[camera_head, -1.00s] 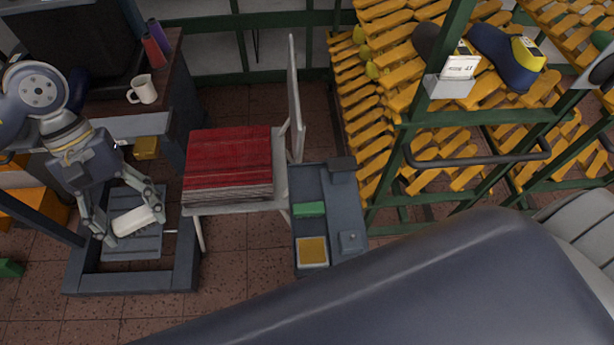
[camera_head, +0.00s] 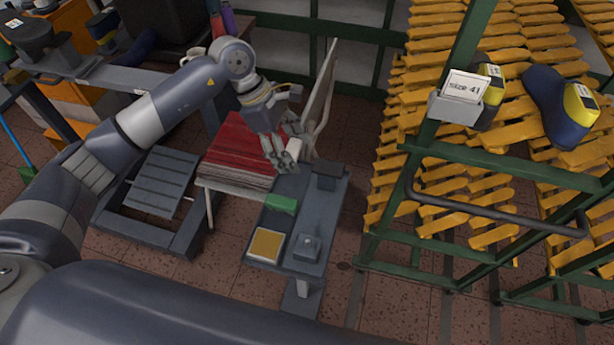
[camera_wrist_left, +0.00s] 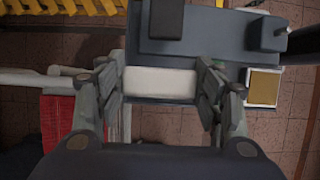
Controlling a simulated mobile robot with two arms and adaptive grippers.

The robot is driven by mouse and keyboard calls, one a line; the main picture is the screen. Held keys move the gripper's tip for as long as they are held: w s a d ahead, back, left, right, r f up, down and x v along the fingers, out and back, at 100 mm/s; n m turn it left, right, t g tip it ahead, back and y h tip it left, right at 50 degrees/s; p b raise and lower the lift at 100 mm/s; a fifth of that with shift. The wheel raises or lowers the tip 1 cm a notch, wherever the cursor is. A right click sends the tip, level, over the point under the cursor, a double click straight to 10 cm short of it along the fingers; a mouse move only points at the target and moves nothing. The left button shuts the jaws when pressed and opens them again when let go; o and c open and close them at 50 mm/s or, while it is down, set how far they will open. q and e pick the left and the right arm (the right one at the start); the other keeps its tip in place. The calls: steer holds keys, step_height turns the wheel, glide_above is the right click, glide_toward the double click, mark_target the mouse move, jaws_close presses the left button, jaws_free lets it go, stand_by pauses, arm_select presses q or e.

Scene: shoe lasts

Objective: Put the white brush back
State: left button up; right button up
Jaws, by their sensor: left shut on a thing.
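My left gripper (camera_head: 282,156) is shut on the white brush (camera_head: 295,146), held near the far left end of a small grey stand (camera_head: 285,228). In the left wrist view the brush (camera_wrist_left: 160,82) is a pale block lying crosswise between the two fingers of the gripper (camera_wrist_left: 162,84). It overlaps the stand's edge there; I cannot tell whether it touches the stand. On the stand are a green block (camera_head: 280,204), a yellow pad in a pale frame (camera_head: 267,243) and dark grey boxes. My right gripper is not in view.
A chair with a red cloth stack (camera_head: 240,145) stands left of the grey stand. A slatted grey platform (camera_head: 160,183) is on the floor further left. A green rack with yellow slats (camera_head: 400,170) and shoe lasts (camera_head: 560,105) stands right. A workbench is behind left.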

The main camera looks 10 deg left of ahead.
arm_select(q)
step_height(320, 180, down, 4)
steer(key=shift+a+r+p, duration=0.1)
steer(key=shift+a+p, duration=0.05)
steer(key=shift+p, duration=0.2)
step_height(320, 180, down, 4)
steer(key=shift+f+p, duration=0.1)
steer(key=shift+p, duration=0.35)
steer(key=shift+f, duration=0.1)
steer(key=o, duration=1.1)
steer(key=shift+o, duration=0.2)
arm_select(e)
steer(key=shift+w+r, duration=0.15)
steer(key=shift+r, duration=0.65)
